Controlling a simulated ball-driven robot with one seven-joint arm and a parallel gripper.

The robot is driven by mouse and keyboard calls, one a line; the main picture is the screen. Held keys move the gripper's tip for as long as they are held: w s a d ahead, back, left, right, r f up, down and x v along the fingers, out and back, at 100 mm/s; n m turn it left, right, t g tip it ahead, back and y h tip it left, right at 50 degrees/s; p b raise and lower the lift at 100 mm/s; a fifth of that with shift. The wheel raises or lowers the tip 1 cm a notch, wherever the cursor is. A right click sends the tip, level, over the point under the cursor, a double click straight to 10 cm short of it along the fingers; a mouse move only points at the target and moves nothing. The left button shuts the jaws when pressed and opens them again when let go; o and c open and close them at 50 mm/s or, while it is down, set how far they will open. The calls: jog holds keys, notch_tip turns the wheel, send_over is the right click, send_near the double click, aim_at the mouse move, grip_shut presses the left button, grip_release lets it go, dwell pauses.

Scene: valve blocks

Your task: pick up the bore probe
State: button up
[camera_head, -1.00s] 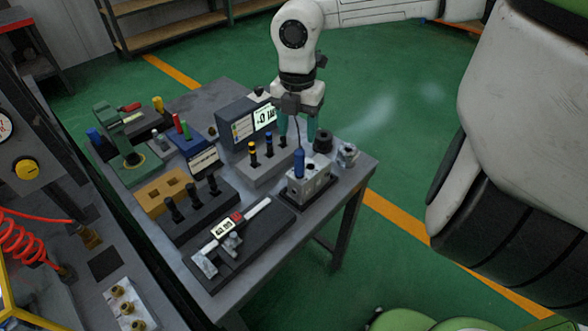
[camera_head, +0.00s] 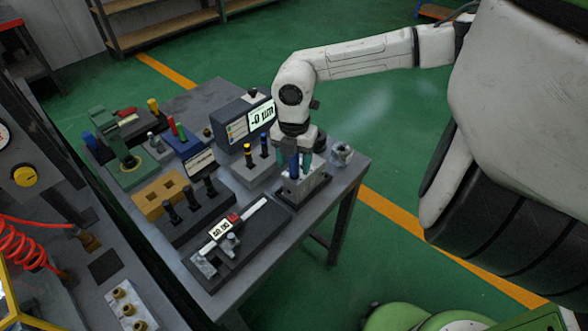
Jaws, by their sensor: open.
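A blue-handled probe (camera_head: 294,164), which I take to be the bore probe, stands upright in a bore of the grey metal valve block (camera_head: 299,191) near the right end of the bench. My gripper (camera_head: 296,167) points down over the block, with its teal fingers on either side of the blue handle. The fingers are open. The small gap between fingers and handle is hard to see, so I cannot tell whether either finger touches it. My gripper covers the upper end of the handle.
Behind and left of the block is a grey rack (camera_head: 244,174) with coloured-top gauges, close to my gripper. A display box (camera_head: 238,131) stands behind it. A metal fitting (camera_head: 342,152) is at right.

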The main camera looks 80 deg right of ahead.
grip_shut()
dwell(0.4)
